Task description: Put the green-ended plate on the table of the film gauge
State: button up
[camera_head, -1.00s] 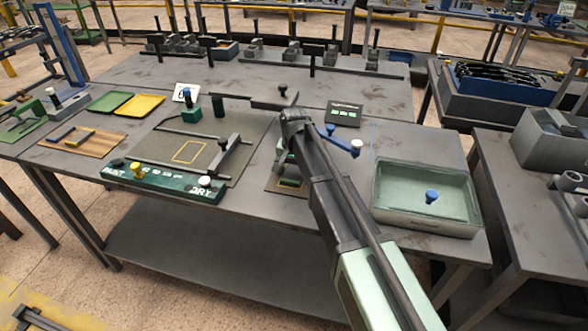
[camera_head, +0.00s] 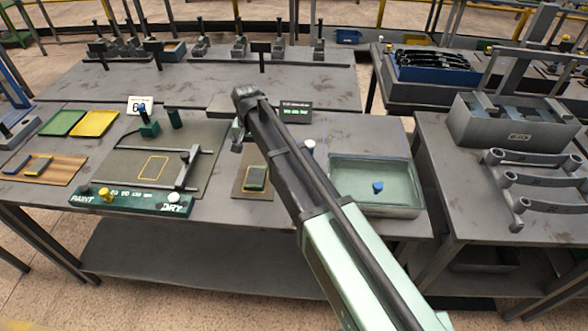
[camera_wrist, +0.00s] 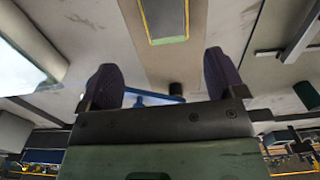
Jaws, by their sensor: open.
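The plate (camera_head: 256,177) lies flat on a brown board (camera_head: 240,190), inside a yellow outline, in front of a small display with green digits. I take this board to be the gauge's table. The plate's dark grey face and green end show in the wrist view (camera_wrist: 165,17), between yellow lines. My gripper (camera_wrist: 162,80) is open and empty, with its two dark fingers wide apart and clear of the plate. In the head view my gripper (camera_head: 238,136) is just beyond the board, partly hidden by my arm.
A blue bar (camera_wrist: 155,99) shows beyond my fingers. The display (camera_head: 295,112) stands behind the board. A glass-walled tray (camera_head: 376,209) with a blue knob is right of my arm. A drawdown frame (camera_head: 186,170) and green paint/dry panel (camera_head: 130,199) are to the left.

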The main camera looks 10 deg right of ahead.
jog(key=s+d+n, duration=0.2)
jog(key=s+d, duration=1.7)
jog(key=s, duration=0.4)
jog(key=shift+s+d, duration=0.2)
